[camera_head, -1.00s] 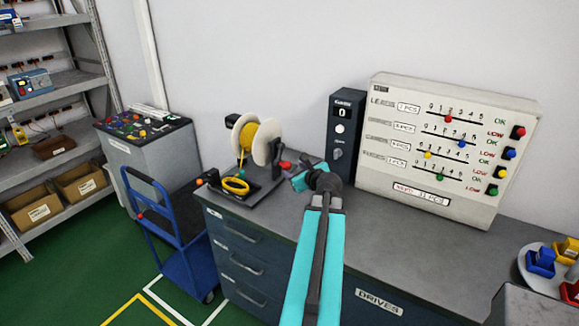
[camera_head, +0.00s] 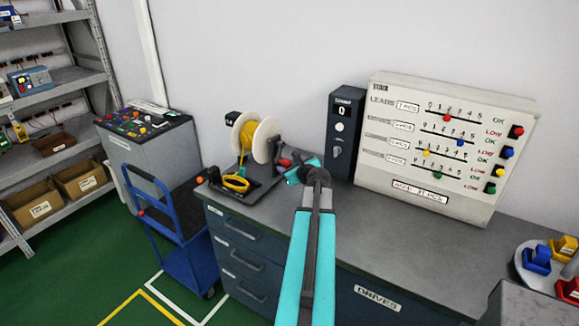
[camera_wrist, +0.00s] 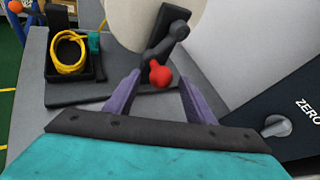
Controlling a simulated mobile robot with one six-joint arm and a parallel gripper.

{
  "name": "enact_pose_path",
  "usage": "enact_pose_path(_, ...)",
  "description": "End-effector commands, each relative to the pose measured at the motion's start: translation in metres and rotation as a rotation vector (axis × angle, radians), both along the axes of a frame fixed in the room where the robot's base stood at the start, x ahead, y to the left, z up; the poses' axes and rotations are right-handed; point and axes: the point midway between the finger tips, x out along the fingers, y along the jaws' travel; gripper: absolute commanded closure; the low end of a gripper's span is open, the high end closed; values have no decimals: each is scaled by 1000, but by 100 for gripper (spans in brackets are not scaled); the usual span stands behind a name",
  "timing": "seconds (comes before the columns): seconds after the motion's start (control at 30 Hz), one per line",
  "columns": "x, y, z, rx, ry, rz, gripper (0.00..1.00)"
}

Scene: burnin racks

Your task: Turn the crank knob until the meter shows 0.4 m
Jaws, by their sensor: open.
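The red crank knob (camera_wrist: 159,75) sits on a dark crank arm (camera_wrist: 165,40) at the side of the spool. It also shows in the head view (camera_head: 285,163), just left of my gripper (camera_head: 298,173). In the wrist view my gripper (camera_wrist: 159,82) is open, with its purple fingers on either side of the knob; I cannot tell whether they touch it. The white-flanged spool (camera_head: 266,140) carries yellow wire. The dark meter box (camera_head: 344,130) stands behind to the right, and its display (camera_head: 342,112) reads 0.
A coil of yellow wire (camera_wrist: 70,52) lies in a dark tray left of the spool. The meter's ZERO switch (camera_wrist: 277,126) is at the right in the wrist view. A white leads board (camera_head: 440,185) stands farther right. The front of the bench is clear.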

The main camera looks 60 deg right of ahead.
Motion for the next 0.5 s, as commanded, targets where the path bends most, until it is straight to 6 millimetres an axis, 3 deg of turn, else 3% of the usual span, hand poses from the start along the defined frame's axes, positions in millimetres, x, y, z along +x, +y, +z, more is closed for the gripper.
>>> enact_pose_path(0.07,0,0,0,0,0,0,52)
enact_pose_path(0.3,0,0,0,0,0,0,93)
enact_pose_path(0.5,0,1,2,0,0,-1,94)
